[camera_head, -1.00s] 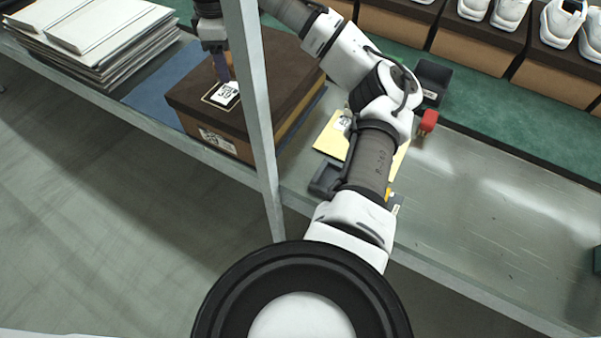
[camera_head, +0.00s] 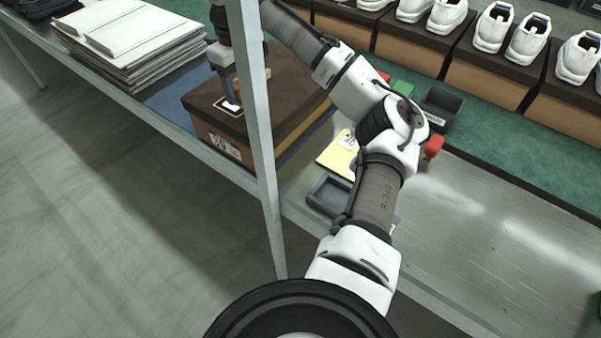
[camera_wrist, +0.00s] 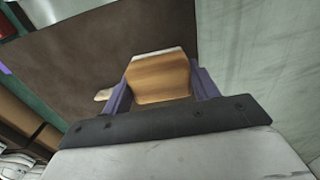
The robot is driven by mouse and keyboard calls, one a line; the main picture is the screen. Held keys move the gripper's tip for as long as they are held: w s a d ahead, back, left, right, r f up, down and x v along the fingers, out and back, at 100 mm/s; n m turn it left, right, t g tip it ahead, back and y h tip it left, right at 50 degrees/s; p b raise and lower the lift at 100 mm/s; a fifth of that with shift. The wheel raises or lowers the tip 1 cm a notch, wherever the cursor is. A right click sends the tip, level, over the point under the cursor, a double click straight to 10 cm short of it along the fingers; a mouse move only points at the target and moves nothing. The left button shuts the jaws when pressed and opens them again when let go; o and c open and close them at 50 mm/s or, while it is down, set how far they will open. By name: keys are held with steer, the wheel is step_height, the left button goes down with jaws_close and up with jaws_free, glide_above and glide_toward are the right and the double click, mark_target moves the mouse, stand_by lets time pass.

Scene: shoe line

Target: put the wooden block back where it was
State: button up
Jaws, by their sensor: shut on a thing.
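The wooden block (camera_wrist: 160,78) shows in the wrist view between the purple fingers of my gripper (camera_wrist: 162,88), which is shut on it. A pale strip runs along its far edge. In the head view my gripper (camera_head: 229,90) points down over the brown lid of a shoe box (camera_head: 285,82), near its front left corner. The block cannot be made out there. A white label (camera_head: 232,106) on the lid lies at the fingertips and is partly hidden. I cannot tell whether the block touches the lid.
A grey post (camera_head: 257,120) stands in front of the box. Stacked white boards (camera_head: 130,40) lie to the left. A yellow card (camera_head: 338,155), a dark tray (camera_head: 328,195), a small dark bin (camera_head: 440,106) and a red object (camera_head: 432,147) lie to the right.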

steer(key=s+d+p, duration=0.3)
steer(key=s+d, duration=0.6)
steer(key=d, duration=0.3)
glide_above(301, 179)
step_height(301, 179, down, 13)
steer(key=shift+s, duration=0.1)
steer(key=shift+f, duration=2.45)
steer(key=shift+f, duration=0.1)
steer(key=shift+f, duration=0.15)
steer(key=o, duration=0.9)
steer(key=shift+r, duration=0.2)
step_height(301, 179, up, 12)
steer(key=shift+r+b, duration=0.1)
steer(key=shift+b, duration=0.2)
